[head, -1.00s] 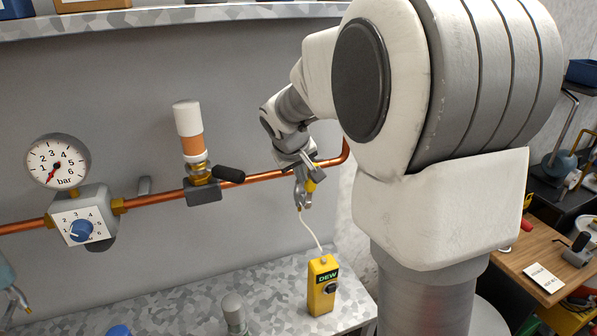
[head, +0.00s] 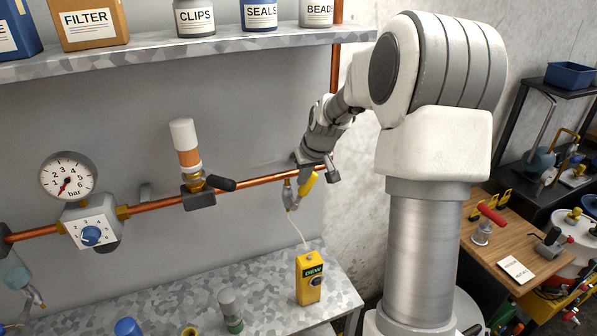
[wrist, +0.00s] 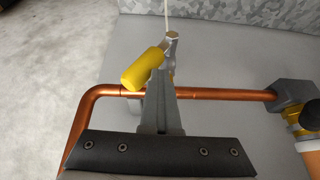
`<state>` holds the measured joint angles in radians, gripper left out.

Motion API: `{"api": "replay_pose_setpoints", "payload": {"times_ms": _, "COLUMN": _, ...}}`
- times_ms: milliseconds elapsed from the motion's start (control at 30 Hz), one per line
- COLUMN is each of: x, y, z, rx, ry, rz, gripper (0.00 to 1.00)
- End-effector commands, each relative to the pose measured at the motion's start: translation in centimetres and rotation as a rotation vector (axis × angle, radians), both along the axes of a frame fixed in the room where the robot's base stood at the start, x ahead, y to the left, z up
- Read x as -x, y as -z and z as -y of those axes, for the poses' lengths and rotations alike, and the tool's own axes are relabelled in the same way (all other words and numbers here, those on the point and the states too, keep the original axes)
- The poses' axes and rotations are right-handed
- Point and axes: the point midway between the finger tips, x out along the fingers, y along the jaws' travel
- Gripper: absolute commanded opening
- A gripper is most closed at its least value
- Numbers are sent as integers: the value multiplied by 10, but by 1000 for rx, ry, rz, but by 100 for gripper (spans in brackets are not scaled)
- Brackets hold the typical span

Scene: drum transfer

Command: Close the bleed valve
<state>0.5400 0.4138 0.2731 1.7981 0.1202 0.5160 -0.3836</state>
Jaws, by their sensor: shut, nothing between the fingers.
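The valve with the yellow handle (head: 307,184), which looks like the bleed valve, hangs on the copper pipe near its right end. A thin white tube runs from it down to the yellow DEW meter (head: 311,279). In the wrist view the yellow handle (wrist: 142,71) slants from lower left to upper right. My gripper (wrist: 158,92) is shut and empty, its fingers right beside the handle and over the pipe. In the head view my gripper (head: 331,171) is at the handle's upper right. I cannot tell whether they touch.
The copper pipe (head: 150,206) runs along the grey wall with a gauge (head: 68,176), a blue-knobbed regulator (head: 91,235) and a black-levered valve (head: 220,184). A shelf (head: 180,62) with labelled containers is above. A wooden bench (head: 515,235) stands at right.

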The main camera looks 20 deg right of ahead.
Motion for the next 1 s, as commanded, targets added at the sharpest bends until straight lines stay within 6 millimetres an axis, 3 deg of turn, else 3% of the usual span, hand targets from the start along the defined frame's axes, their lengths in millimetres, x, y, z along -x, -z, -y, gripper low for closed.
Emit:
{"api": "replay_pose_setpoints", "payload": {"times_ms": 33, "x": 1, "y": 0, "z": 9, "rx": -37, "ry": 11, "rz": 0, "gripper": 0}}
{"api": "replay_pose_setpoints", "payload": {"times_ms": 600, "x": 0, "y": 30, "z": 52, "rx": -521, "ry": 5, "rz": 6, "gripper": 0}}
{"api": "replay_pose_setpoints", "payload": {"times_ms": 1000, "x": 0, "y": 56, "z": 72, "rx": -844, "ry": 1, "rz": 5, "gripper": 0}}
